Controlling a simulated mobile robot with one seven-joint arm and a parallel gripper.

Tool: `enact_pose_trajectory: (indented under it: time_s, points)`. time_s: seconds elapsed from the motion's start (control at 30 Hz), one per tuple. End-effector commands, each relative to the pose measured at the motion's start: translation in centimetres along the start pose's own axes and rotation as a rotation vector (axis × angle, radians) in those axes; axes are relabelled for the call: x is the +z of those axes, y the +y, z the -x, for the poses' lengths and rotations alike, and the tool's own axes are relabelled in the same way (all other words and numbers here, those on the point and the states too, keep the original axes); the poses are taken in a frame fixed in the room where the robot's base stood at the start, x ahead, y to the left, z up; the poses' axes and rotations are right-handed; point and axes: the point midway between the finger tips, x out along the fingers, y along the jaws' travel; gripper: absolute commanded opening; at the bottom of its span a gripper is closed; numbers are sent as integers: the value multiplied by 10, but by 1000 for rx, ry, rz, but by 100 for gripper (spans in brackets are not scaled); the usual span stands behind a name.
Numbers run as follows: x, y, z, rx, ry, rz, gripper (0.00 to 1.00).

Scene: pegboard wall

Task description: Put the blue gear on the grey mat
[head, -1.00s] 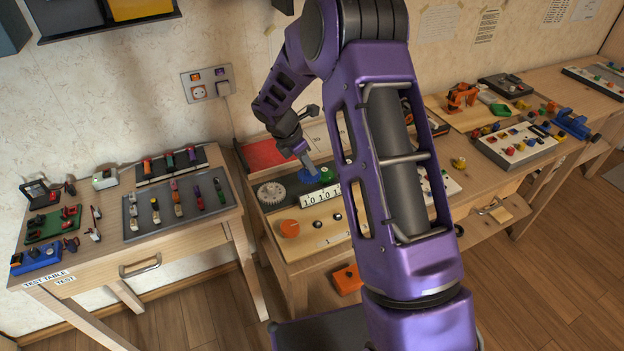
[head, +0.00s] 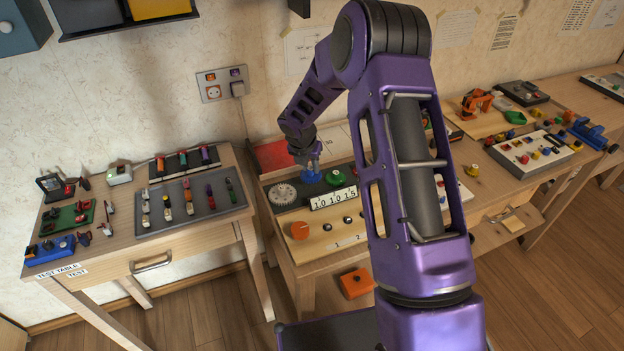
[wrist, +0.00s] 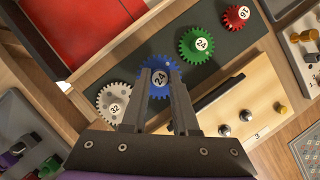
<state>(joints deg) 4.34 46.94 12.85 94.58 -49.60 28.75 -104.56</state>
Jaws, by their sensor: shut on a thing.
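The blue gear (head: 310,178), marked 24, also shows in the wrist view (wrist: 152,64), between a white gear (wrist: 114,103) and a green gear (wrist: 196,44). My gripper (head: 312,163) points down at it. In the wrist view my gripper (wrist: 162,73) is shut on the blue gear, with its fingers covering part of it. I cannot tell whether the gear touches the surface below. A dark grey strip (wrist: 207,76) lies under the row of gears. A grey panel (head: 178,218) with levers is on the left table; I cannot tell which is the mat.
A red gear (wrist: 236,16) ends the gear row. A numbered plate (head: 334,197) and an orange knob (head: 299,230) stand in front of the gears. A red panel (head: 271,155) lies behind. The left table is separated from the gear bench by a gap.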

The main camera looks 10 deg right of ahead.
Motion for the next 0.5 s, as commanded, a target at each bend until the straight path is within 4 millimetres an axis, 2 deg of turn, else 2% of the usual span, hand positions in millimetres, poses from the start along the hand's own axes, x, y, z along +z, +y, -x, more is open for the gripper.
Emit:
enact_pose_trajectory:
  time_s: [0.33,0.5]
  points:
    - [-16,0,-40,-1,0,0,0]
    - [-16,0,-41,1,-3,-2,0]
